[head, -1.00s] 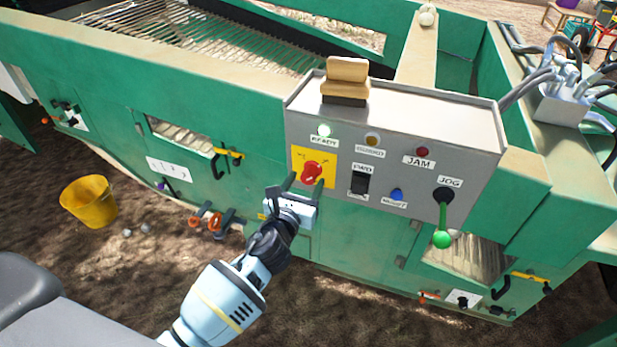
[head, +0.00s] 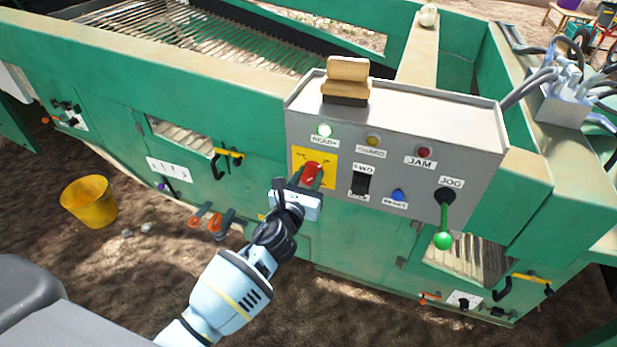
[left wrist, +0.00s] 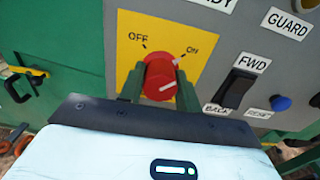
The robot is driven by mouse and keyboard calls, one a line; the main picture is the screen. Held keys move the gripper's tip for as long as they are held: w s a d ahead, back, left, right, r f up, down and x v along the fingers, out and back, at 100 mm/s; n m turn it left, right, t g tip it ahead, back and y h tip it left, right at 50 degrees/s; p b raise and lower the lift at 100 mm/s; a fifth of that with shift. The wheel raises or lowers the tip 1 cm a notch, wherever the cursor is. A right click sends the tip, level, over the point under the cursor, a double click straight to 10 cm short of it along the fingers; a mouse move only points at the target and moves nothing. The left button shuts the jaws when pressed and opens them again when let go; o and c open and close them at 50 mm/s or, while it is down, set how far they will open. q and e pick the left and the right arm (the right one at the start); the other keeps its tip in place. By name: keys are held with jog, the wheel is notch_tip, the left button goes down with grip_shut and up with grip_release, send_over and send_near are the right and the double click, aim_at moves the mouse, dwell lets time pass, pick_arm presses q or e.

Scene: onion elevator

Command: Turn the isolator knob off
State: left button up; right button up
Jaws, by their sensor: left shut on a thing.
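The red isolator knob (head: 312,173) sits on a yellow plate (head: 330,155) at the left of the grey control panel. In the left wrist view the knob (left wrist: 160,78) has a white mark pointing toward ON, at the upper right; OFF is printed at the upper left of the yellow plate (left wrist: 128,22). My left gripper (head: 309,178) is at the knob, its fingers shut on the knob's two sides. The fingers (left wrist: 160,88) hide the knob's lower edges in the left wrist view. My right gripper is in neither view.
A yellow bucket (head: 88,202) stands on the ground at left.

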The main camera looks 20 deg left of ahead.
pick_arm(q)
jog(key=shift+n, duration=0.3)
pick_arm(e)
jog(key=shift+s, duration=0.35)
pick_arm(q)
jog(key=n, duration=0.3)
jog(key=shift+n, duration=0.3)
jog(key=n, duration=1.2)
jog(key=shift+f, duration=0.1)
jog(key=shift+n, duration=0.8)
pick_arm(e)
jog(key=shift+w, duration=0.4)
